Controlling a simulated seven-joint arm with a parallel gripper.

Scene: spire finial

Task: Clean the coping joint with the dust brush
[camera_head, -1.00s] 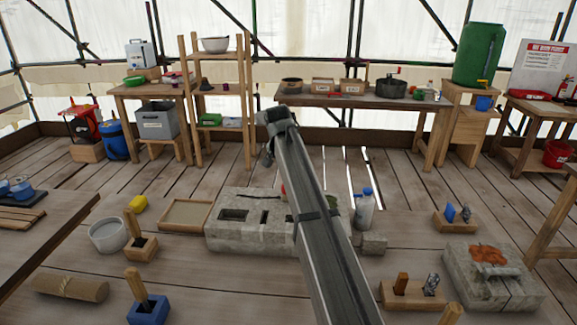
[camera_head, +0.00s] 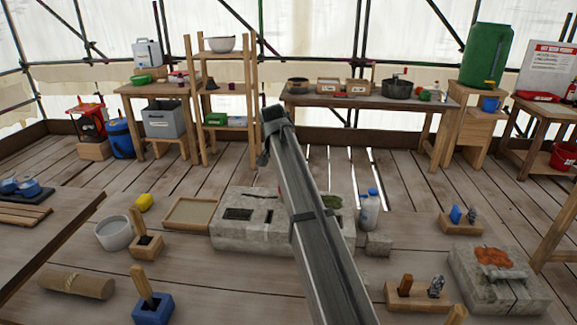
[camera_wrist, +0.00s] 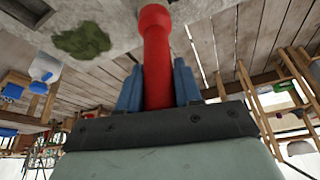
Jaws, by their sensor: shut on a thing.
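The pale stone coping block (camera_head: 225,240) lies on the plank floor in the middle of the head view. It has dark slots, a dark jagged line along its top and a green mossy patch (camera_head: 334,201). In the wrist view, my gripper (camera_wrist: 158,78) is shut on a red handle (camera_wrist: 155,22), seemingly the dust brush's. The handle points away over the grey stone (camera_wrist: 110,14), with the mossy patch to its left. Its bristles are out of view, so I cannot tell whether they touch the stone. In the head view my own arm hides the gripper and part of the block.
A spray bottle (camera_head: 369,208) stands right of the block. A shallow wooden tray (camera_head: 202,212) and a grey bucket (camera_head: 115,233) are left of it. Wooden and blue tool holders (camera_head: 152,312) stand in front. A second stone block (camera_head: 490,262) is at the right.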

